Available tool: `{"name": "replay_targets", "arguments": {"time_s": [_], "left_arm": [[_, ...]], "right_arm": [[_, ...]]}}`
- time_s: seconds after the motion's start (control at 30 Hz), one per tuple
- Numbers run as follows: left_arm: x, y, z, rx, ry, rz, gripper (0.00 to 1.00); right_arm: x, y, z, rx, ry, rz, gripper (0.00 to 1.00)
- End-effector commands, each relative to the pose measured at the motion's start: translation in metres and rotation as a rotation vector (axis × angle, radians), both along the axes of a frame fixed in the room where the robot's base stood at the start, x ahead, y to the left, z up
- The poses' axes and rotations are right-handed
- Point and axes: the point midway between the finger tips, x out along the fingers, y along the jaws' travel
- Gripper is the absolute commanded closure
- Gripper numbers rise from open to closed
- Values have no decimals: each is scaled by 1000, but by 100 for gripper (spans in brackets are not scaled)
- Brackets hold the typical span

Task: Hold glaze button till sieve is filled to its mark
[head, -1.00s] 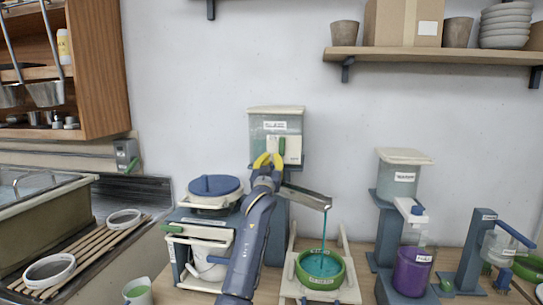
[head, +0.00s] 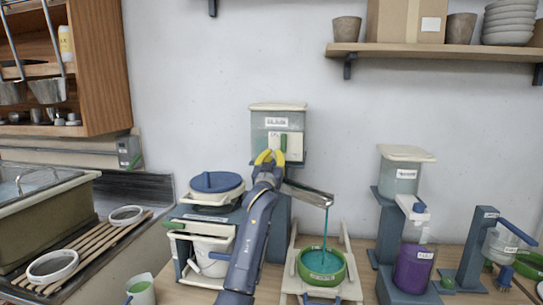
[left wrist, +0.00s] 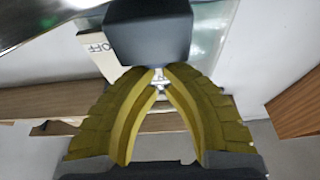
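The glaze tank (head: 277,121) is on the back wall side, with a white switch panel and a green piece, likely the glaze button (head: 284,142), on its front. My left gripper (head: 268,155) has its yellow fingers just below the panel; fingertip contact is hidden. In the left wrist view the fingertips (left wrist: 159,76) come together under a dark block (left wrist: 150,35), with the panel marked OFF (left wrist: 97,45) behind. A teal stream (head: 326,232) runs from the metal chute (head: 308,193) into the green sieve (head: 308,277). Teal glaze covers its inside; the mark cannot be made out.
The sieve sits on a pale wooden frame (head: 291,285). A purple container (head: 412,268) under another dispenser and a blue-handled stand (head: 477,250) are at right. A shelf (head: 440,51) hangs above.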

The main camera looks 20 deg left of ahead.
Motion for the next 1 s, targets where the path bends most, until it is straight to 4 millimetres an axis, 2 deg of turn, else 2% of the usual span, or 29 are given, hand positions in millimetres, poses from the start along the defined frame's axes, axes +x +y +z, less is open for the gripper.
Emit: {"name": "replay_targets", "arguments": {"time_s": [0.03,0.07,0.37,0.8,1.0], "left_arm": [[3,1,-9,2,20,3,100],[3,0,-6,2,19,3,100],[0,-9,40,0,1,-9,100],[-60,-17,18,-1,-3,-11,100],[-81,-19,12,1,-4,-9,100]], "right_arm": [[0,0,0,0,0,0,56],[0,0,0,0,0,0,56],[0,0,0,0,0,0,56],[0,0,0,0,0,0,56],[0,0,0,0,0,0,56]]}}
